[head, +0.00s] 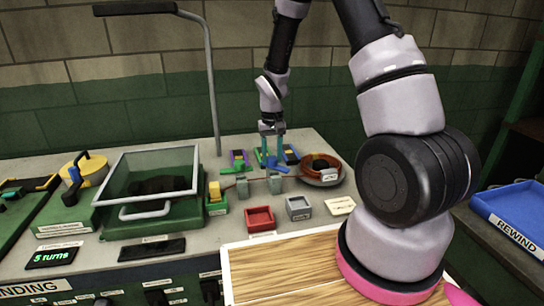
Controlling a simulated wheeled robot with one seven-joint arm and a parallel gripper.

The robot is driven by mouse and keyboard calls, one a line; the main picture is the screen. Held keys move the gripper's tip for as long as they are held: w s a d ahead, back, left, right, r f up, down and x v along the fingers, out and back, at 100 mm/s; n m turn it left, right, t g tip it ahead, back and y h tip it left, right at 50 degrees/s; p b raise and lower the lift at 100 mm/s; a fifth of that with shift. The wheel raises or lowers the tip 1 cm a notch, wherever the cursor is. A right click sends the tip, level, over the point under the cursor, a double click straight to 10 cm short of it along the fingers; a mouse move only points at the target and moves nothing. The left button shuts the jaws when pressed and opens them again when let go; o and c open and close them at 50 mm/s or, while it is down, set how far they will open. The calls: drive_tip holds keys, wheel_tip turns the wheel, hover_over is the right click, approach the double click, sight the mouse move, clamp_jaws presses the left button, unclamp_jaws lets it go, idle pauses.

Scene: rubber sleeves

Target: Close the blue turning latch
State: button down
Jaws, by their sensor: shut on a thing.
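My gripper (272,152) points down at the back of the bench, over a row of small coloured latch units. It is shut on a blue piece (274,162), which looks like the handle of the blue turning latch. The fingers cover part of it, and it is too small to tell how far the latch is turned.
In front are two grey blocks (275,185), a red tray (260,219) and a grey tray (298,208). A round dish (320,168) with a copper-coloured coil sits to the right. A clear-lidded green box (150,190) and a lamp post (213,85) stand left.

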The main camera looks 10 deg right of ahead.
sight(272, 158)
drive_tip(key=m, duration=0.4)
drive_tip(key=shift+m, duration=2.1)
drive_tip(key=shift+c, duration=1.8)
unclamp_jaws()
drive_tip(key=shift+r, duration=0.1)
wheel_tip(272, 158, up, 11)
